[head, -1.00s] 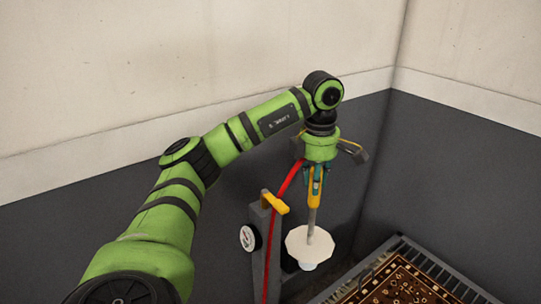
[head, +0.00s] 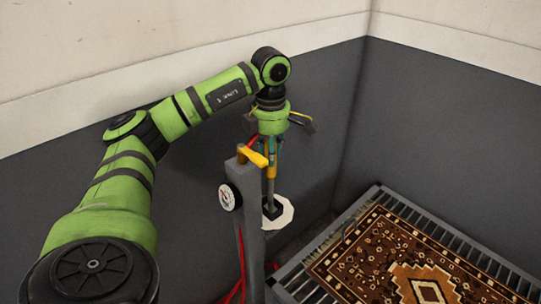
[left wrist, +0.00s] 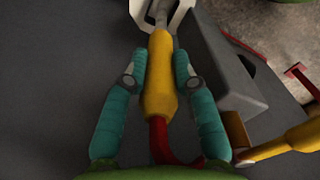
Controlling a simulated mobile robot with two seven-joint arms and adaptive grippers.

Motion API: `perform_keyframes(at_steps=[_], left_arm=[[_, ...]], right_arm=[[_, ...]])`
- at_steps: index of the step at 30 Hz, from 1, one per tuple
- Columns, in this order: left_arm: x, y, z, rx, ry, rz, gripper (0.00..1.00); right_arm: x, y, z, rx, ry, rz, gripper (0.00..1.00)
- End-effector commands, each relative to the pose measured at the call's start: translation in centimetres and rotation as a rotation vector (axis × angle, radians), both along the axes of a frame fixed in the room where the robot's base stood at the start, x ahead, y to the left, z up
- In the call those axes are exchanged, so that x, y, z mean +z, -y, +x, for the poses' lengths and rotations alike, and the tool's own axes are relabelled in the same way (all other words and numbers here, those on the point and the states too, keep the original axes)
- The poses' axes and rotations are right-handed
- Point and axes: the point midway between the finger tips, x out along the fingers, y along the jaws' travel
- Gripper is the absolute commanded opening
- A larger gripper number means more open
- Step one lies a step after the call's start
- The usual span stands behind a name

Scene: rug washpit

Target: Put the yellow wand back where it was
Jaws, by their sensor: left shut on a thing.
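The yellow wand (head: 271,172) hangs upright, with a yellow handle, a grey shaft and a white cone (head: 288,217) at its lower end. My left gripper (head: 268,158) is shut on the handle. In the left wrist view, both teal fingers (left wrist: 157,75) flank the yellow wand (left wrist: 158,95), and a red hose leaves its rear. The wand is close beside a grey post (head: 248,240). A small dark piece (head: 270,208) overlaps the shaft and part of the cone; I cannot tell whether it touches the wand. My right gripper is out of view.
The post carries a yellow lever (head: 252,155) and a white round gauge (head: 230,197). A patterned brown rug (head: 385,255) lies on a grey slatted grate (head: 470,262) to the right. Dark-based walls close in behind the wand.

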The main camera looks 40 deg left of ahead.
Motion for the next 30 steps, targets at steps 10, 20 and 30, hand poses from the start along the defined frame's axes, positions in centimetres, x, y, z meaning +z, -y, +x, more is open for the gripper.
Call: perform_keyframes(at_steps=[10,20,30], left_arm=[[-0.9,0.0,0.0,0.0,0.001,0.0,0.0],[-1.1,0.0,0.0,0.0,0.001,0.001,0.52],[0.7,0.0,0.1,0.0,0.005,0.0,0.52]], right_arm=[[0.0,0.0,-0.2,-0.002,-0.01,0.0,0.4],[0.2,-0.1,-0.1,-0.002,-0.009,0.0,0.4],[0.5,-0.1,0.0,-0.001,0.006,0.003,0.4]])
